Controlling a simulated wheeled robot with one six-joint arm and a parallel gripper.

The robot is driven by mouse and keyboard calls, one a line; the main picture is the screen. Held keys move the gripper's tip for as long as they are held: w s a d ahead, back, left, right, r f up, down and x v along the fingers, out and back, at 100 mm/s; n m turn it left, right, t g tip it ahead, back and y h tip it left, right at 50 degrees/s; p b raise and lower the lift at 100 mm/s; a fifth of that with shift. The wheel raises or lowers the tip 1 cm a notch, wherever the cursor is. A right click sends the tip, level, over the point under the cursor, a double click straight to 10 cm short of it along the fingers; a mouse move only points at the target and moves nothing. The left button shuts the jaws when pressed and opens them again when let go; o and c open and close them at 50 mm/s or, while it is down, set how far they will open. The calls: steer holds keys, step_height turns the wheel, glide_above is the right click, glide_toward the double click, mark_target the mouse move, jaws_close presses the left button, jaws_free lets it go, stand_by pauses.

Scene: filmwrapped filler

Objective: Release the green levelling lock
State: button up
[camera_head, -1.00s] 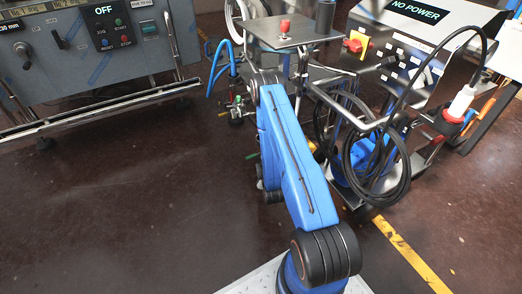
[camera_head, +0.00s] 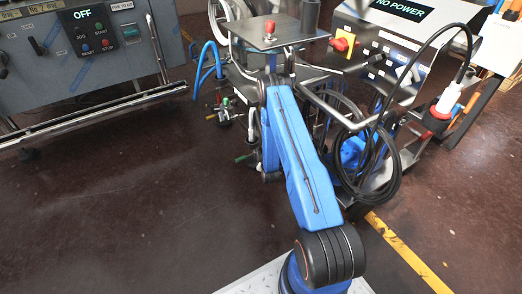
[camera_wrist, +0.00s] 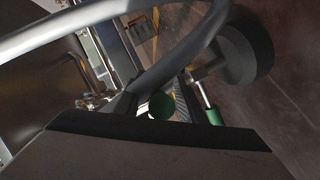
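A round green knob (camera_wrist: 161,106) shows in the wrist view between the two fingers of my gripper (camera_wrist: 154,104). The fingers stand apart, and I see no clear contact with the knob. A second green handle (camera_wrist: 214,116) on a metal rod lies just right of the right finger. In the head view a green handle (camera_head: 243,158) sticks out low beside my arm at the cart's left side, and a smaller green part (camera_head: 225,102) shows above it. I cannot tell which is the levelling lock. My gripper is mostly hidden behind my arm in the head view.
A wheeled steel cart (camera_head: 284,35) carries a red knob on its top plate. Black cable coils (camera_head: 372,165) hang at its right. In the wrist view a curved grey tube (camera_wrist: 175,62) crosses close above the fingers, near a dark wheel (camera_wrist: 244,47). The floor at left is clear.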

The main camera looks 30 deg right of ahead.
steer(key=shift+w, duration=0.1)
jaws_close()
steer(key=shift+a, duration=0.2)
steer(key=shift+a+m+g+h, duration=0.35)
steer(key=shift+m+g+h, duration=0.15)
steer(key=shift+m+h, duration=0.4)
steer(key=shift+a+m+g+h, duration=0.35)
steer(key=shift+m+g+h, duration=0.25)
steer(key=shift+h, duration=0.4)
steer(key=shift+w+a+m+g+h, duration=0.3)
steer(key=shift+a+m+g+h, duration=0.3)
steer(key=shift+m+g+h, duration=1)
steer(key=shift+w+a+m+g+h, duration=0.35)
steer(key=shift+a+m+g+h, duration=0.4)
steer(key=shift+m+g, duration=1.5)
steer(key=shift+w+a+m+g+h, duration=0.3)
steer(key=shift+a+m+g+h, duration=0.2)
steer(key=shift+m+g+h, duration=1.1)
steer(key=shift+g+y, duration=0.35)
steer(key=shift+g, duration=0.3)
